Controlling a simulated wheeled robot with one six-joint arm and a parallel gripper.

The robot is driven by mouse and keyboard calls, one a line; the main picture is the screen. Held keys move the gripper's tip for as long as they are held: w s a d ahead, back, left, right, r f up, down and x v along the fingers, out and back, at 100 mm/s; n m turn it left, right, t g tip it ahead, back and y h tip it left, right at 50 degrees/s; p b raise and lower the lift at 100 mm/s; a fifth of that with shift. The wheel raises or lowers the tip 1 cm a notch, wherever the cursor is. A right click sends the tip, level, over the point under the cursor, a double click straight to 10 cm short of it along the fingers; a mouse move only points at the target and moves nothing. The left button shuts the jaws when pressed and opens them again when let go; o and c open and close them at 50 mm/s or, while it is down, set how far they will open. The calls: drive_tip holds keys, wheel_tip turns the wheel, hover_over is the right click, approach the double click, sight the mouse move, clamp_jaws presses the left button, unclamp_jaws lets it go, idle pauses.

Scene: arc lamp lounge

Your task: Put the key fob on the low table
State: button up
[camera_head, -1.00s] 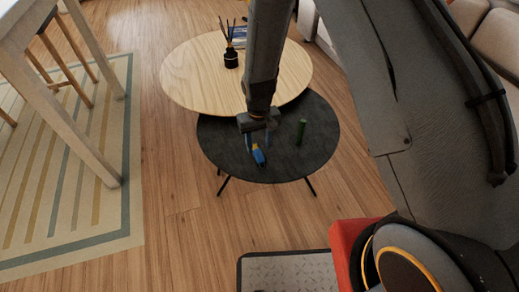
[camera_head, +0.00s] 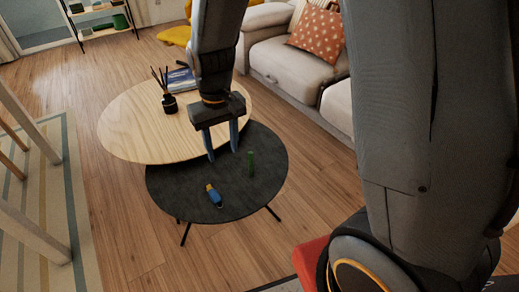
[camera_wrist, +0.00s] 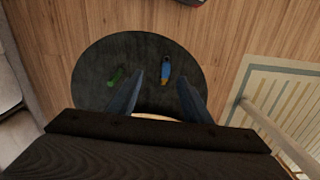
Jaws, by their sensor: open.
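A small blue object with a yellow end (camera_head: 214,196), which I take to be the key fob, lies on the dark round table (camera_head: 180,196), towards its front. It also shows in the wrist view (camera_wrist: 166,69), between the lines of my fingers. My gripper (camera_head: 223,154) is open and empty above the dark table, apart from the blue object. In the wrist view its two fingers (camera_wrist: 160,80) point at the tabletop. I cannot tell whether this dark table or the light wooden one beside it is the low table named.
The light wooden round table (camera_head: 135,125) overlaps behind, bearing a dark reed diffuser (camera_head: 169,104) and a blue book (camera_head: 182,80). A sofa (camera_head: 285,62) is at the back right.

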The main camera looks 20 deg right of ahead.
drive_tip(key=s+d+r, duration=0.3)
drive_tip(key=s+r, duration=0.2)
drive_tip(key=s, duration=0.2)
drive_tip(key=s+d+r+m, duration=0.1)
drive_tip(key=s+d+r, duration=0.2)
drive_tip(key=s+r, duration=0.3)
drive_tip(key=shift+s+d, duration=0.15)
drive_tip(key=shift+s, duration=0.85)
drive_tip(key=d+r+m+p, duration=0.1)
drive_tip(key=d+r+p, duration=0.4)
drive_tip(key=p, duration=0.8)
drive_tip(key=shift+s+d+r, duration=0.3)
drive_tip(key=shift+r, duration=0.55)
